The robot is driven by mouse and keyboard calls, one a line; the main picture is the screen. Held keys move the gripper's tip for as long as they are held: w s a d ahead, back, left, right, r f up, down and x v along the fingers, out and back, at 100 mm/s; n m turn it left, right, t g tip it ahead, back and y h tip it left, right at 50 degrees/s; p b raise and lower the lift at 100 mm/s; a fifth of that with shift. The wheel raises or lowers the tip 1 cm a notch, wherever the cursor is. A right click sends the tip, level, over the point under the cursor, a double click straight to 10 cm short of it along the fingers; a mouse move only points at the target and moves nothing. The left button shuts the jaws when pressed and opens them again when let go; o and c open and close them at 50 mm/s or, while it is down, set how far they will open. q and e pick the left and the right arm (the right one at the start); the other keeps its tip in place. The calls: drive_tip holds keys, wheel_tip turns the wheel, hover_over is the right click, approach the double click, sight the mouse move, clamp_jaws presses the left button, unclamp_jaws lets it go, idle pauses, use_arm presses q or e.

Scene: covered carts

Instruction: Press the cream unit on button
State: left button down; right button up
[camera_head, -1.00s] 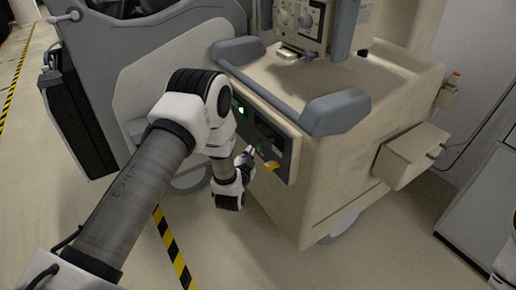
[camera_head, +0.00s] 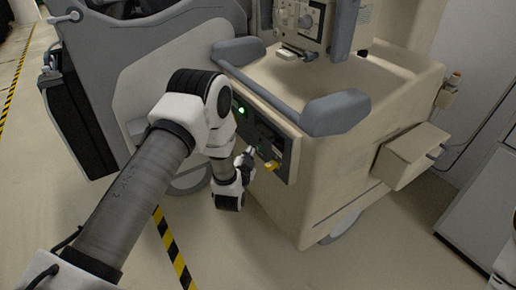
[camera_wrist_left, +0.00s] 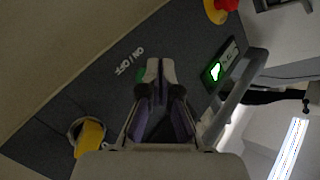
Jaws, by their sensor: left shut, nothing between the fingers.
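The cream unit (camera_head: 330,190) stands right of my left arm, with a dark control panel (camera_head: 284,150) on its near face. My left gripper (camera_head: 251,151) is shut and empty, with its fingertips at the lower part of this panel. In the left wrist view, a green button (camera_wrist_left: 142,76) by the white ON/OFF label (camera_wrist_left: 130,62) shows partly behind the fingertips (camera_wrist_left: 154,66). The fingers hide the rest of the button; I cannot tell whether they touch it. My right gripper is out of view.
A yellow knob (camera_wrist_left: 90,136) and a red-and-yellow button (camera_wrist_left: 222,6) sit on the panel, with a green lit display (camera_wrist_left: 217,71). Grey bumpers (camera_head: 335,112) edge the unit's top. A grey covered cart (camera_head: 150,50) stands close on the left.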

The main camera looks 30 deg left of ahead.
use_arm(q)
drive_tip(key=shift+w+d, duration=0.25)
drive_tip(key=shift+w, duration=0.1)
drive_tip(key=shift+w+d, duration=0.2)
drive_tip(key=shift+w, duration=0.15)
idle(0.7)
drive_tip(key=shift+s+a+p, duration=0.35)
drive_tip(key=shift+s+a, duration=0.1)
drive_tip(key=shift+s, duration=0.25)
drive_tip(key=s+a, duration=0.1)
drive_tip(key=s+p, duration=0.1)
drive_tip(key=s, duration=0.1)
drive_tip(key=s+a+p, duration=0.1)
drive_tip(key=shift+s+a, duration=0.15)
drive_tip(key=shift+a, duration=0.15)
